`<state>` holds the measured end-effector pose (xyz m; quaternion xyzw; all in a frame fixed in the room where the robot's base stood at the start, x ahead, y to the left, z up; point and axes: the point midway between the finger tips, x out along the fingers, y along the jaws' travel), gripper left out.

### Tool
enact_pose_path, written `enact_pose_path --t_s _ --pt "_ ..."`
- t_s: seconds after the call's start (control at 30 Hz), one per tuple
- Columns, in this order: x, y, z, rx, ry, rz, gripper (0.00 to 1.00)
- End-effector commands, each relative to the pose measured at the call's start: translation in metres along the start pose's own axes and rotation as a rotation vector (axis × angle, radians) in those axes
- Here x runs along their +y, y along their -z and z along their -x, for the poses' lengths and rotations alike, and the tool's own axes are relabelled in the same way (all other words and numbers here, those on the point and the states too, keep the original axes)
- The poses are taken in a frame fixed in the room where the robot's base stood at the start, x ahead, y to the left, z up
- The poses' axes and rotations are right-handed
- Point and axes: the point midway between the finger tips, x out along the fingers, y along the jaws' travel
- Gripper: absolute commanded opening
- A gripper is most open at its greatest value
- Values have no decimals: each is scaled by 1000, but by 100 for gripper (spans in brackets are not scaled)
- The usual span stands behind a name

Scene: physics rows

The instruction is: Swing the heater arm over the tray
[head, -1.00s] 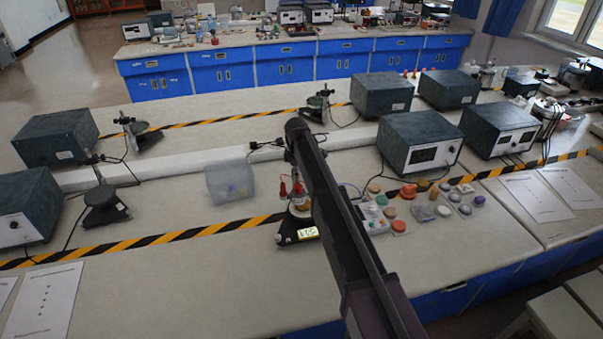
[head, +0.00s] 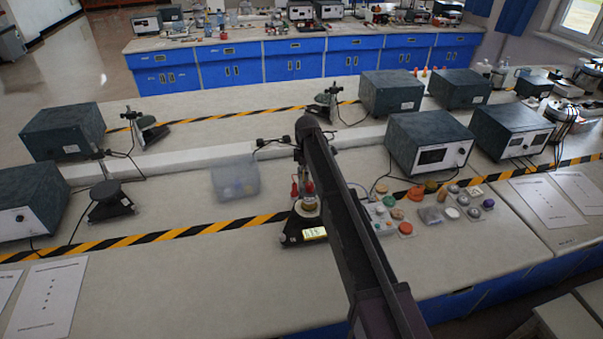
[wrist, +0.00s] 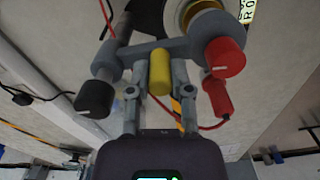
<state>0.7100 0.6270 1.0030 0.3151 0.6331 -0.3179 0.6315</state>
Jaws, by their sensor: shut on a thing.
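The heater arm (wrist: 128,51) is a grey bar with a black knob at its left end and a red knob at its right end in the wrist view. A yellow handle (wrist: 159,66) hangs from its middle. My gripper (wrist: 160,84) is shut on this handle, one finger on each side. The round tray (wrist: 203,14) shows behind the bar, partly hidden by the red knob. I cannot tell how far the bar overlaps it. In the head view the tray (head: 308,204) stands on a black base with a lit display (head: 314,233). My own arm hides the gripper there.
A clear plastic bin (head: 236,181) stands left of the apparatus. Several coloured pots (head: 405,228) sit to its right. Dark instrument boxes (head: 430,143) stand behind at right. Red leads (wrist: 213,127) hang near my gripper. The bench front is clear.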

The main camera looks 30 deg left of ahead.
Motion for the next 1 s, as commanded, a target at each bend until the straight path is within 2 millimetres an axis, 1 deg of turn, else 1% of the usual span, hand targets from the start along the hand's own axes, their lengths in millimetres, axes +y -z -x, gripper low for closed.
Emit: enact_pose_path --t_s 0.03,0.07,0.1,0.13,0.4,0.73,0.87,1.0 --pt "2 -3 0 -8 -3 -2 37" --pt "2 -2 0 -8 -3 -1 46" --pt "2 -1 0 -7 -3 0 58" --pt "2 0 0 -6 -3 1 62" --pt "1 6 0 -4 -2 6 62" --pt "1 8 1 -2 -1 8 62" --pt "0 8 5 -2 -1 8 62" --pt "0 9 15 -2 -1 8 62"
